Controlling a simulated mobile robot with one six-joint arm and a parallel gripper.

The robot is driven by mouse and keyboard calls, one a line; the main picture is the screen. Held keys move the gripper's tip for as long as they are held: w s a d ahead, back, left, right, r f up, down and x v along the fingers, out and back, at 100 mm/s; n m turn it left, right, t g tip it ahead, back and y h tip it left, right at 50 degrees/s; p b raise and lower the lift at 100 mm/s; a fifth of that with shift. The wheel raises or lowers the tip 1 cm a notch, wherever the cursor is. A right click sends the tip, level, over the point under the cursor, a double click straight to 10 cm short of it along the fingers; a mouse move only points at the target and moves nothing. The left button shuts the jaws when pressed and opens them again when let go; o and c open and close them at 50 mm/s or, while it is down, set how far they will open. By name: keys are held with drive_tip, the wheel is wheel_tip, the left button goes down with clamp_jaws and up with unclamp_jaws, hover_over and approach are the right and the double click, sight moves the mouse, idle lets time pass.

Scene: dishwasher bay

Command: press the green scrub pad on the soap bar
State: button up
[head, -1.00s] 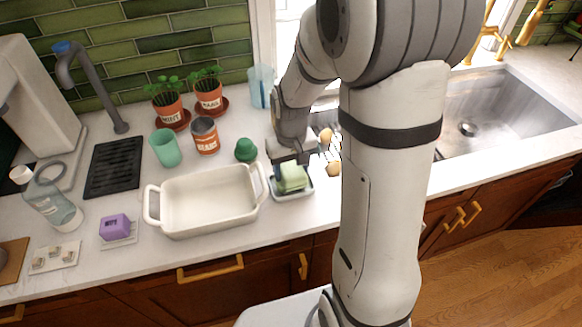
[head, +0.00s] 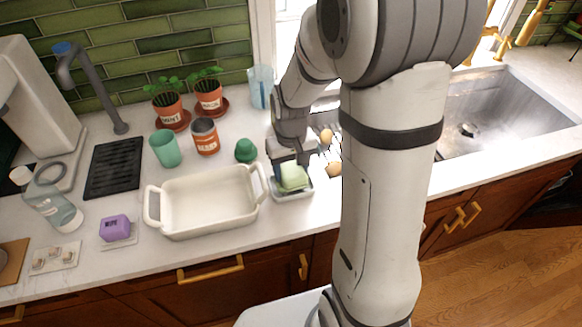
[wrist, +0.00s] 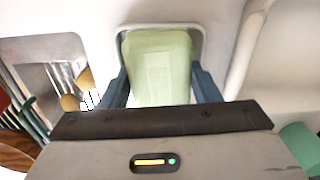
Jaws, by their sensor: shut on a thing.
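The pale green scrub pad (head: 293,177) is a rounded block at a small white dish (head: 303,193), right of the white baking dish. My gripper (head: 289,168) points down and is shut on the pad. In the wrist view the blue fingers lie along both sides of the pad (wrist: 158,65), with the dish rim around its far end. I cannot tell whether the pad touches the dish floor. A purple block (head: 114,228), which looks like the soap bar, sits on a pale flat dish at the left front of the counter, well away from my gripper.
The white baking dish (head: 210,202) lies between the pad and the purple block. A dark green domed thing (head: 245,150), an orange can (head: 205,137) and a teal cup (head: 166,148) stand behind it. The sink (head: 500,110) is right.

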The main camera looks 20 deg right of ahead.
sight(291, 168)
drive_tip(key=shift+r+p, duration=2.2)
drive_tip(key=shift+r, duration=1.2)
drive_tip(key=shift+f, duration=0.1)
